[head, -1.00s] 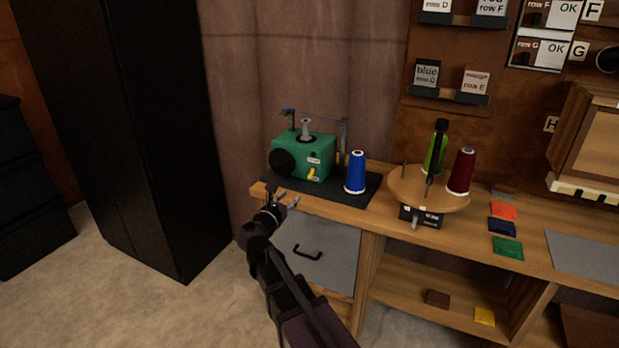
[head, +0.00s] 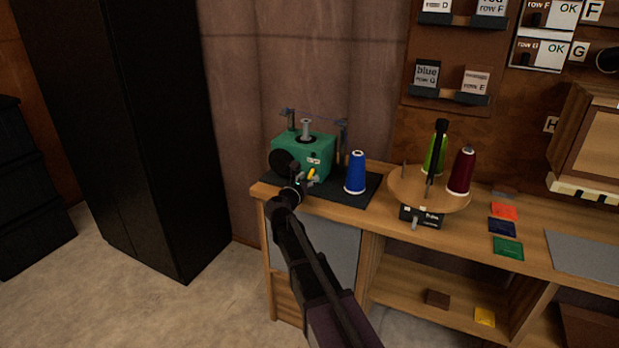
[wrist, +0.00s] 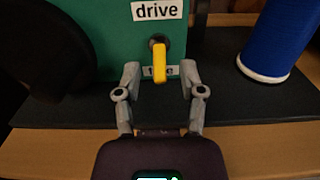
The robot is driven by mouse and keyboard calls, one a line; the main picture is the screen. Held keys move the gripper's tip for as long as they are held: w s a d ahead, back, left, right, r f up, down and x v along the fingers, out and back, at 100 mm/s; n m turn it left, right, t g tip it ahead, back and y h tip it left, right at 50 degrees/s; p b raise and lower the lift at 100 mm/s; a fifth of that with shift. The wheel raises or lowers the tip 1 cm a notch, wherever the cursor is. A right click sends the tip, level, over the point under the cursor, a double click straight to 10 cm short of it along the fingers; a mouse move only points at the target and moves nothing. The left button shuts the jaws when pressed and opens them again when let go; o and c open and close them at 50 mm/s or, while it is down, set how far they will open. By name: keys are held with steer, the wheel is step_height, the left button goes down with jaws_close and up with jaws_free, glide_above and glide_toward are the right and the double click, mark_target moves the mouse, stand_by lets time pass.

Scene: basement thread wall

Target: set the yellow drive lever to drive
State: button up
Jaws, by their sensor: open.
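The green machine (head: 305,152) stands on a dark mat at the left end of the bench. Its yellow drive lever (wrist: 159,62) sticks out of a dark round hole in the front face and hangs downward in the wrist view. The lever also shows in the head view (head: 312,174). A white "drive" label (wrist: 159,10) is above the lever. A second label (wrist: 150,72) lies behind the lever and is partly hidden by it. My gripper (wrist: 159,76) is open, with one finger on each side of the lever's lower end, apart from it.
A blue thread cone (head: 356,173) stands on the mat (wrist: 235,100) just right of the machine. A dark round wheel (head: 282,162) is at the machine's left. A round wooden stand (head: 405,190) with green and dark red cones is further right.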

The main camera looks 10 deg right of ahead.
steer(key=shift+w+d, duration=0.3)
steer(key=shift+w, duration=0.1)
steer(key=shift+c, duration=0.2)
jaws_close()
